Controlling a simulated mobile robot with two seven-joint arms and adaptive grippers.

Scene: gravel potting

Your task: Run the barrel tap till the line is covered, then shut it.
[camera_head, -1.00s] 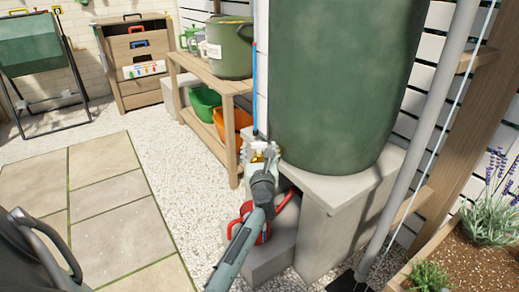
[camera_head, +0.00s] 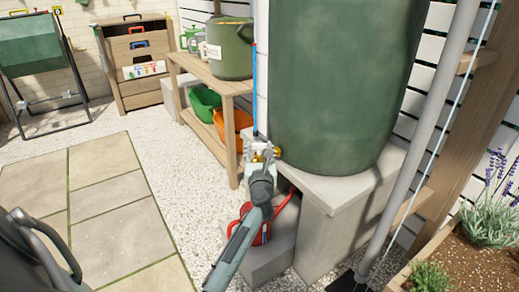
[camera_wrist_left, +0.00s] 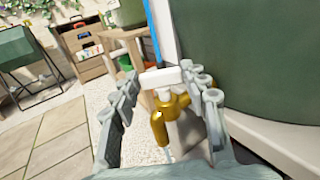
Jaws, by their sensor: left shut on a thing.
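The large green barrel (camera_head: 345,80) stands on a grey plinth (camera_head: 345,185). Its brass tap (camera_wrist_left: 172,115) shows in the left wrist view, spout pointing down, with a white handle (camera_wrist_left: 161,77) across its top. My left gripper (camera_head: 262,158) is at the tap, its fingers shut on the white handle. A pale streak below the spout looks like running water. The red can (camera_head: 264,232) stands below on a low grey block, partly hidden by my left arm. Its inside and any fill line are hidden. My right gripper is not in view.
A blue gauge tube (camera_head: 255,90) runs upright beside the barrel. A wooden bench (camera_head: 215,85) with pots and green and orange tubs stands to the left. A grey downpipe (camera_head: 425,120) and a planter (camera_head: 470,265) are at right.

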